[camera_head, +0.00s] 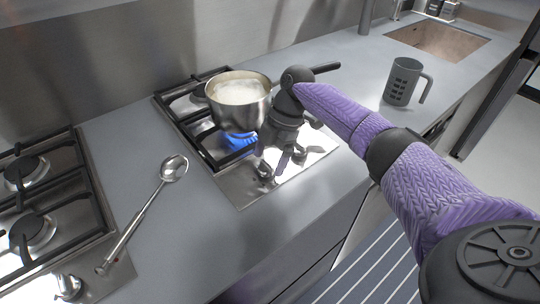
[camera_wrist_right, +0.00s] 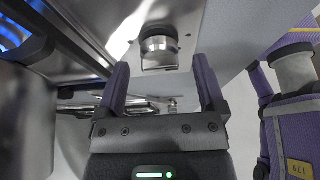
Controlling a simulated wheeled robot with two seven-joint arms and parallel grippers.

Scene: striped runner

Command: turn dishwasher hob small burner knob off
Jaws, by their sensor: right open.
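The hob (camera_head: 240,190) is a steel plate with black grates, set in the grey counter. A blue flame (camera_head: 239,141) burns under the front of a steel pot, and blue light also shows at the left of the right wrist view (camera_wrist_right: 12,35). My right gripper (camera_head: 275,167) points down over the hob's front control area and partly hides the knobs in the head view. In the right wrist view its purple fingers (camera_wrist_right: 160,72) are open and empty. A round metal knob (camera_wrist_right: 159,45) lies just beyond and between the fingertips, apparently untouched. My left gripper is not in view.
The steel pot (camera_head: 238,103) holds pale liquid, close beside my right gripper. A ladle (camera_head: 145,207) lies between this hob and a second hob (camera_head: 40,222) at left. A sink (camera_head: 440,40) is at the back right.

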